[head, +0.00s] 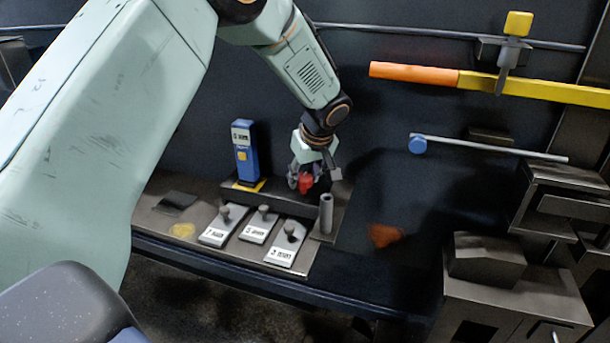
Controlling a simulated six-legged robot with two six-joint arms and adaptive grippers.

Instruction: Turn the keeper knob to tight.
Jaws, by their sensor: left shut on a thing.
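My left gripper (313,180) reaches down from the top middle to the bench, behind the labelled plates. It is shut on a small red piece (305,184), which is partly hidden by the fingers. I cannot tell whether this red piece is the keeper knob or which way it is turned. A yellow knob (518,23) sits at the upper right on a grey bracket (507,58) at the long yellow bar with an orange end (410,72). Nothing is touching that knob. My right gripper is not in view.
A blue post (244,165) stands left of the gripper. Several labelled plates with dark knobs (288,244) lie in front, and a grey upright cylinder (326,213) stands to the right.

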